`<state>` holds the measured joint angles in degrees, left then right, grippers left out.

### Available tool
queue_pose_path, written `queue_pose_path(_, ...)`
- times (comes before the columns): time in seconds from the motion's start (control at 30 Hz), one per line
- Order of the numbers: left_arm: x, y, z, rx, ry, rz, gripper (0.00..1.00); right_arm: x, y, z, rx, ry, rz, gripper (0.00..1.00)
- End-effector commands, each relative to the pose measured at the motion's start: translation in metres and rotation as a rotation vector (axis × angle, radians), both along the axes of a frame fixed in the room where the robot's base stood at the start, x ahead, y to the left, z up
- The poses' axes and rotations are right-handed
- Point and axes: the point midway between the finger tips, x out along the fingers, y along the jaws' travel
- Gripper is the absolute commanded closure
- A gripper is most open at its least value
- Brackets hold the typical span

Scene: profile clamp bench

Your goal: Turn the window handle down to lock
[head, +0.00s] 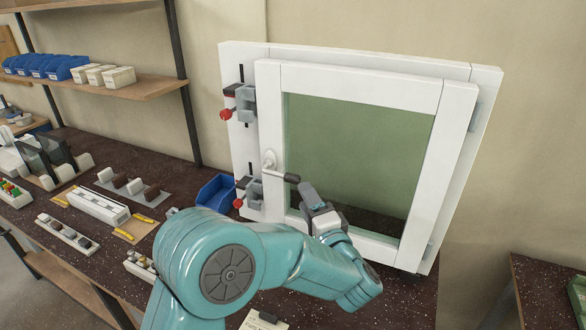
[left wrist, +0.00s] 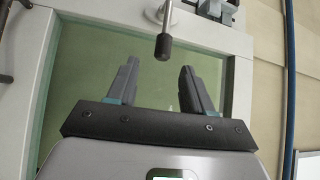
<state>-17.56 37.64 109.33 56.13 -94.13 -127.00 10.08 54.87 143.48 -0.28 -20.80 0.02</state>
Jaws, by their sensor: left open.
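The window handle (head: 278,174) is on the left side of the white window sash (head: 268,110). Its lever points right and slightly down in the head view and ends in a black grip (head: 291,178). My left gripper (head: 306,190) is just right of the grip's end. In the left wrist view the open left gripper (left wrist: 160,70) has two dark fingers. The black grip (left wrist: 163,46) lies just past the fingertips, roughly in line with the gap between them. The gap looks empty. My right gripper is not in view.
Two clamps with red knobs, an upper (head: 226,114) and a lower (head: 238,202), sit on the frame's left side. A blue bin (head: 215,190) stands left of the window on the dark bench. Trays of small parts lie farther left.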

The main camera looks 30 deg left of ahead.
Motion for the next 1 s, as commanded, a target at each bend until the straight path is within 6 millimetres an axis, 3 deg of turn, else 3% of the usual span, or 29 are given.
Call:
queue_pose_path(0.2,0.034,0.04,0.009,0.001,0.001,0.005,0.49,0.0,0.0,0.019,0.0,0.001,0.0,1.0)
queue_pose_path(0.4,0.058,0.064,0.012,0.0,0.0,0.003,0.49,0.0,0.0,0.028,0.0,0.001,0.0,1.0)
queue_pose_path(0.83,0.069,0.074,0.011,0.001,-0.001,0.0,0.49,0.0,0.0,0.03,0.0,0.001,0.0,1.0)
queue_pose_path(0.87,0.069,0.074,0.011,0.001,-0.001,0.0,0.53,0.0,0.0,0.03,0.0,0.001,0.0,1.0)
queue_pose_path(1.0,0.069,0.073,0.011,0.0,0.0,0.0,0.98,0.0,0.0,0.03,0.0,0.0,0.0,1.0)
